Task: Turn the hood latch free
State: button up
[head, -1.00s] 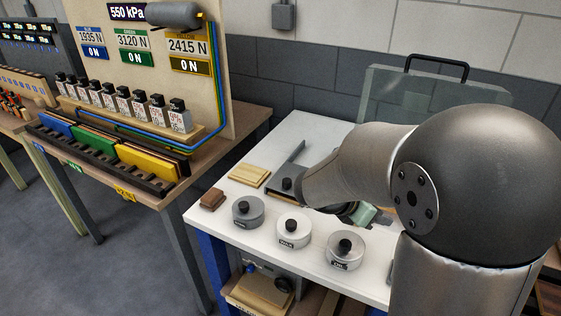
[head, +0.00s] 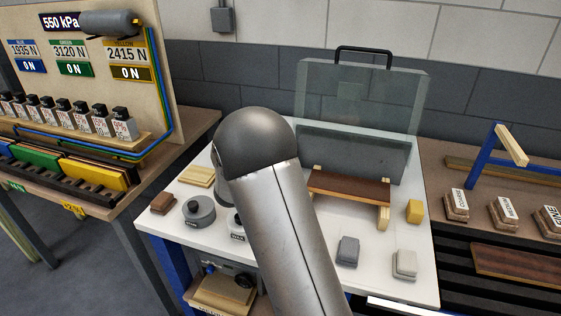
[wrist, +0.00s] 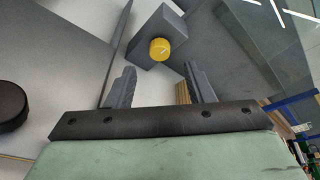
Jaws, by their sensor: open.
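A clear hood (head: 345,95) with a black handle (head: 362,50) stands upright at the back of the white table. In the wrist view a yellow round knob (wrist: 160,49) with a pale mark sits on a grey block (wrist: 152,30); it looks like the hood latch. My gripper (wrist: 160,66) is open and empty, its two grey fingers pointing at the block. The knob appears in the gap between the fingers, beyond their tips, with no contact visible. In the head view my arm hides the gripper and the knob.
A dark brown veneer panel (head: 350,187) rests on pale wooden supports on the white table (head: 310,255). Grey blocks (head: 347,251), a yellow block (head: 414,211) and a round grey weight (head: 198,211) stand around it. A side bench with sanding blocks (head: 456,205) is at right.

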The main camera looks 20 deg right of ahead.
jog(key=x, duration=0.6)
jog(key=shift+d, duration=0.1)
jog(key=c, duration=1)
